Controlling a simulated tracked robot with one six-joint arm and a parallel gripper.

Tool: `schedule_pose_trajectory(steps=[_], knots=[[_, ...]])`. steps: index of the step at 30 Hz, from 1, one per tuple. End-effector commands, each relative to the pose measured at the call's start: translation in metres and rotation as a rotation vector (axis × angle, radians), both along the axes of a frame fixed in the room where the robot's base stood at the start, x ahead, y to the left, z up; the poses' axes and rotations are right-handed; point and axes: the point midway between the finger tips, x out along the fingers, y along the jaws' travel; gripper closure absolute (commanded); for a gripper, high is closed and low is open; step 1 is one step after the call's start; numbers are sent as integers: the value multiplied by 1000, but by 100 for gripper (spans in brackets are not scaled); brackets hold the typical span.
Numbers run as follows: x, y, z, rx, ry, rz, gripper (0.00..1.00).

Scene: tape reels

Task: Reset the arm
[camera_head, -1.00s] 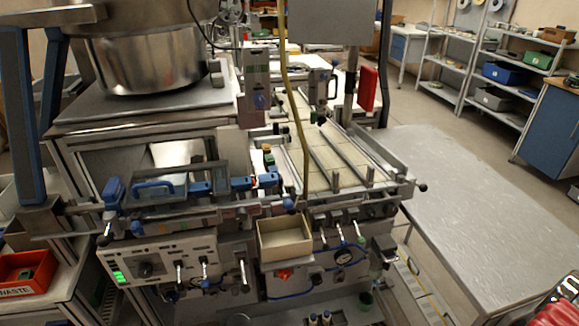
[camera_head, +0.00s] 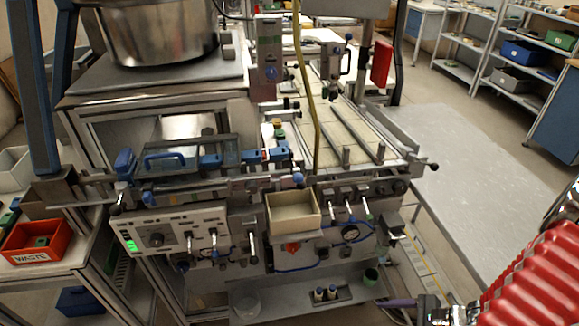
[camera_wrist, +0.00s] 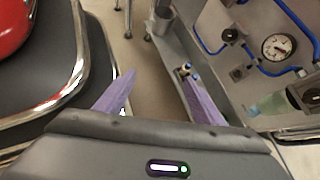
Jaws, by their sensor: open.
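My gripper (camera_wrist: 157,72) shows in the wrist view with its two purple fingers spread apart and nothing between them. Past the fingertips are the floor and a grey tray at the machine's lower edge. In the head view, a purple finger of my gripper (camera_head: 398,303) shows at the bottom right, beside the lower shelf of the machine (camera_head: 340,190). My red-sleeved arm fills the bottom right corner. Much of the gripper is small or cut off there.
A beige open box (camera_head: 293,222) is on the machine's front. A red waste bin (camera_head: 38,240) stands at left. A grey table (camera_head: 470,170) stands at right, partly behind my arm. A pressure gauge (camera_wrist: 275,46) is right of the fingers.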

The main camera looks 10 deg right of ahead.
Motion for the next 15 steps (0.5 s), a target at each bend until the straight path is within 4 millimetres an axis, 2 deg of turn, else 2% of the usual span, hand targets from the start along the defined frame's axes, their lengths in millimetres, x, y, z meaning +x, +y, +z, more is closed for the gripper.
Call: schedule_pose_trajectory(steps=[3, 15], knots=[[1, 6, 23, -58, -16, 118, 38], [-1, 24, 87, -254, -56, 483, 38]])
